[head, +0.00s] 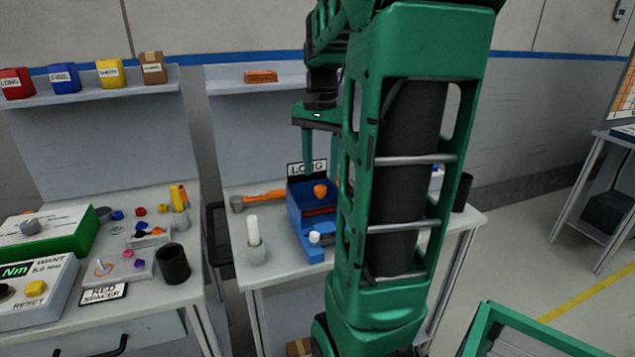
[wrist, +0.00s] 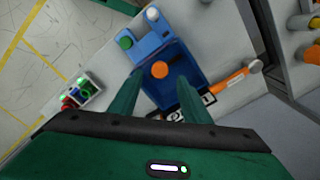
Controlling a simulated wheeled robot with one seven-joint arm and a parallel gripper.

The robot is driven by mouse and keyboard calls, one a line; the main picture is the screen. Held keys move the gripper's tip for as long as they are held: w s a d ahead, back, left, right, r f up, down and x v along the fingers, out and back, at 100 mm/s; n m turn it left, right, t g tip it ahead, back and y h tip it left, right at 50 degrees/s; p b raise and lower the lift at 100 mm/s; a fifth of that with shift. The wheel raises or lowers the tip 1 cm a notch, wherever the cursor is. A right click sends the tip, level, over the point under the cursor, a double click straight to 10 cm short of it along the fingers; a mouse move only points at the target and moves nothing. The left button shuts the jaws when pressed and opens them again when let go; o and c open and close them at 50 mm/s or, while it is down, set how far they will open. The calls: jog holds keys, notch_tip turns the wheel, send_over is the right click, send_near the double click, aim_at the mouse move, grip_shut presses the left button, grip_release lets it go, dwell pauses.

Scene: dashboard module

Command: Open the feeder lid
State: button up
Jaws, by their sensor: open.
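The feeder is a blue box (head: 297,215) with a LONG sign (head: 306,168) at its back, standing on the middle table. An orange knob (head: 320,191) shows at its top; I cannot tell clearly how the lid sits. In the wrist view the knob (wrist: 159,69) lies over the dark blue feeder surface (wrist: 180,60), between my fingers in the picture. My gripper (head: 321,174) is open and empty, fingers pointing down above the feeder. It also shows in the wrist view (wrist: 160,77). My arm hides the feeder's right side in the head view.
An orange-handled hammer (head: 262,197) lies left of the feeder. A white cylinder in a grey holder (head: 255,245) stands at the front left. A dark cup (head: 461,192) stands at the table's right end. A shelf (head: 225,83) runs behind.

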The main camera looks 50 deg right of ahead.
aim_at(321, 187)
jog(key=shift+f, duration=2.3)
grip_shut()
